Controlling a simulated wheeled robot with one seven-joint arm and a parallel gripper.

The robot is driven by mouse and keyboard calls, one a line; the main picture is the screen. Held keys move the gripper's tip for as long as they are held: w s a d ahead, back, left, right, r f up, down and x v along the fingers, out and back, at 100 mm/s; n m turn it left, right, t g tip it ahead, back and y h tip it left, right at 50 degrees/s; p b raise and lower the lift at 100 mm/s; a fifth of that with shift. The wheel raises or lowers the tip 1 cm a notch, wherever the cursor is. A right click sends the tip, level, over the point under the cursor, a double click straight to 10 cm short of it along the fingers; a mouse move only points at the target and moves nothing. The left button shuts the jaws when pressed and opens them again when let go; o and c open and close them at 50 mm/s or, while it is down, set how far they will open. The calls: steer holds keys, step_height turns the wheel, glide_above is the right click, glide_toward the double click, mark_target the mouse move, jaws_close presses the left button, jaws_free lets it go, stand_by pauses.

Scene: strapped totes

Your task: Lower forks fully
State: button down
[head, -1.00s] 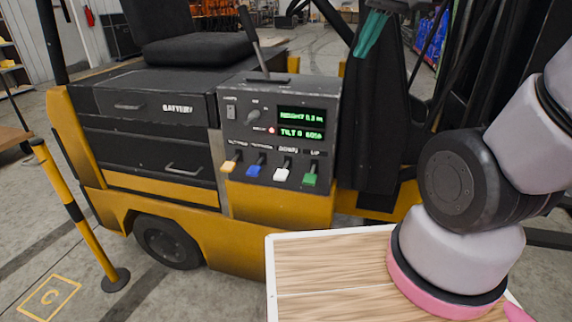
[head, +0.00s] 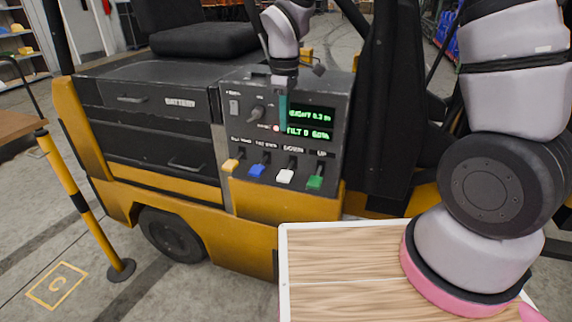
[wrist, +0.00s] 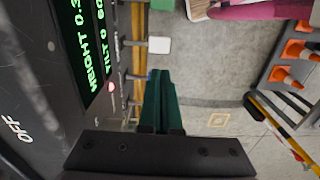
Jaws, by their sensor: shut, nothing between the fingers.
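The label above the white lever seems to read DOWN, the one above the green UP. The green-lit display (head: 308,122) shows a height of about 0.3 m and a tilt line; digits are blurred. My gripper (head: 283,128) hangs in front of the panel, above the white lever and apart from it. In the wrist view its teal fingers (wrist: 160,75) are shut and empty, with a white lever cap (wrist: 160,46) beyond them.
A knob (head: 256,114), a switch (head: 234,107) and a small red light (head: 276,128) sit left of the display. A yellow post (head: 82,210) stands at left. Orange cones (wrist: 290,75) show in the wrist view.

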mark_target(284, 175)
steer(key=shift+a+f, duration=0.15)
steer(key=shift+f, duration=0.1)
step_height(284, 175, down, 14)
stand_by(0.6)
